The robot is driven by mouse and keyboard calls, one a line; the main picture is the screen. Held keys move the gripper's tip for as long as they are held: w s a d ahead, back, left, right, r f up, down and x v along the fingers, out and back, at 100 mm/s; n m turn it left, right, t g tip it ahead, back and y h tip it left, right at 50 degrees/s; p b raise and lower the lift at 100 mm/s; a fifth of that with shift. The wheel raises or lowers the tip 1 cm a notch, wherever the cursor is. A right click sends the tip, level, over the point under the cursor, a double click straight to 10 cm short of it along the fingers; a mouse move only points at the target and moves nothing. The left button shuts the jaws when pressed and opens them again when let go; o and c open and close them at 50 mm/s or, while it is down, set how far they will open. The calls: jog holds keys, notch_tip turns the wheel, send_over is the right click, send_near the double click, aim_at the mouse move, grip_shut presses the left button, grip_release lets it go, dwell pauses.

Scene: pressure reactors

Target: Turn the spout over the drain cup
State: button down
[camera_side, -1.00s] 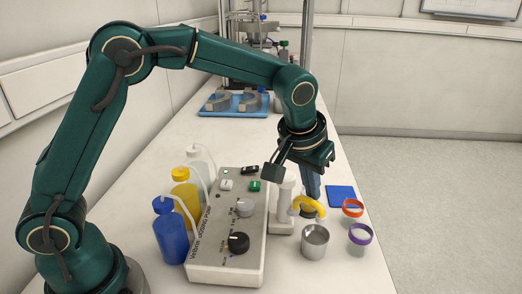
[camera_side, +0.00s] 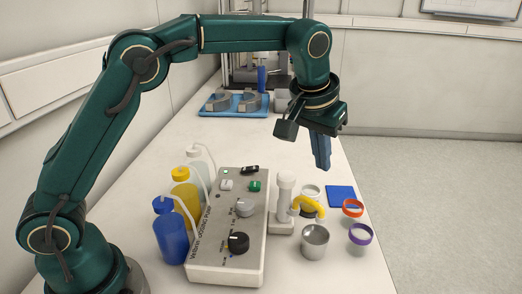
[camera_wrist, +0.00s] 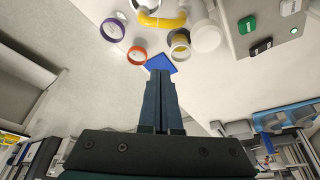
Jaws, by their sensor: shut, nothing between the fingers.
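The yellow curved spout (camera_side: 308,204) comes off a white post (camera_side: 285,196) and reaches right, its free end near the back rim of the metal cup (camera_side: 315,243), probably the drain cup. I cannot tell whether the end lies over the cup's opening. The spout also shows at the top of the wrist view (camera_wrist: 162,20), with the metal cup partly cut off there. My gripper (camera_side: 323,166) is shut and empty, pointing down above and behind the spout, clear of it. In the wrist view its fingers (camera_wrist: 160,75) lie together.
A purple-ringed cup (camera_side: 360,234) and an orange-ringed cup (camera_side: 352,209) stand right of the metal cup. Another cup (camera_side: 311,190) stands behind the spout. A blue pad (camera_side: 341,196) lies behind. The control box (camera_side: 228,238) and bottles (camera_side: 170,235) stand left.

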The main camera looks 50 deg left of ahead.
aim_at(314, 201)
jog(key=v, duration=0.5)
notch_tip(314, 201, down, 10)
jog(key=d, duration=0.1)
jog(key=shift+d, duration=0.2)
dwell(0.8)
jog(key=shift+w, duration=0.1)
jog(key=shift+s+d+m+h, duration=0.1)
jog(key=shift+s+m+h, duration=0.2)
jog(key=shift+s+m, duration=0.55)
